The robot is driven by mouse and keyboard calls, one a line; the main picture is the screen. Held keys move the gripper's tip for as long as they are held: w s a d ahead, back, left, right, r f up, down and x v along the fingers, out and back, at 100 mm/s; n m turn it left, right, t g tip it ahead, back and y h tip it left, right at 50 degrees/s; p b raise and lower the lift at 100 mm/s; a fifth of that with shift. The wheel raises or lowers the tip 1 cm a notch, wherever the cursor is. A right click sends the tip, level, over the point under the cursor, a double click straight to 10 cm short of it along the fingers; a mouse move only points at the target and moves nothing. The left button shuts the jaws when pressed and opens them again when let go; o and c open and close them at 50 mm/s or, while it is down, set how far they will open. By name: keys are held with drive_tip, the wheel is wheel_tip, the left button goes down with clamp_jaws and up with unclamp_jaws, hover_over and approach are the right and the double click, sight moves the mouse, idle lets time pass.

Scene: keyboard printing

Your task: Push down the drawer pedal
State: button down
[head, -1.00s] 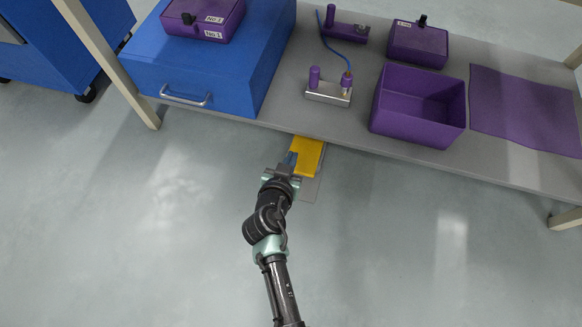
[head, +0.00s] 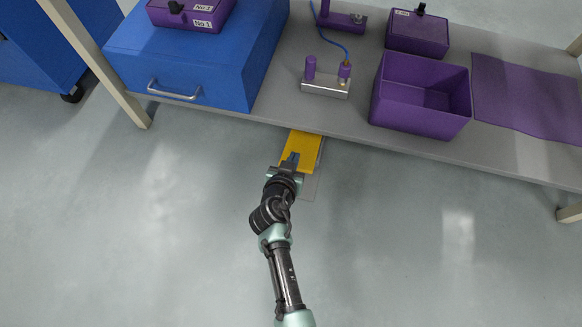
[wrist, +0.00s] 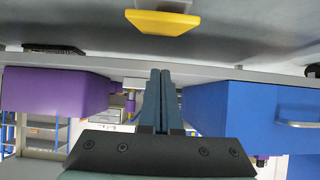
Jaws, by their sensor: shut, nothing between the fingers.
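The yellow pedal (head: 301,150) sits low at the front edge of the grey table, partly under it, on a grey plate (head: 310,187) on the floor. My gripper (head: 293,158) is shut and empty, with its tips over the pedal's left part in the head view. In the wrist view, the pedal (wrist: 162,21) shows at the top and my shut fingers (wrist: 160,74) are apart from it in the picture. I cannot tell whether the fingers touch the pedal. The blue drawer box (head: 190,60) with a metal handle stands on the table at the left.
The grey table (head: 350,143) holds an open purple bin (head: 420,100), a purple mat (head: 525,95), a metal fixture (head: 326,86) with purple knobs and purple lidded boxes. A table leg (head: 100,65) stands at the left. The floor in front is clear.

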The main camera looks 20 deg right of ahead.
drive_tip(key=b+x, duration=0.2)
drive_tip(key=x, duration=0.2)
drive_tip(key=shift+d+f, duration=0.1)
drive_tip(key=shift+f, duration=0.2)
wheel_tip(320, 180, down, 2)
drive_tip(key=shift+w+f+b, duration=0.1)
drive_tip(key=shift+b, duration=0.85)
drive_tip(key=shift+s+a+f+b, duration=0.15)
drive_tip(key=shift+f+b, duration=0.15)
drive_tip(key=shift+f, duration=0.1)
drive_tip(key=shift+s+a+f+b, duration=0.1)
drive_tip(key=shift+s+f+b, duration=0.05)
drive_tip(key=shift+f+b, duration=0.15)
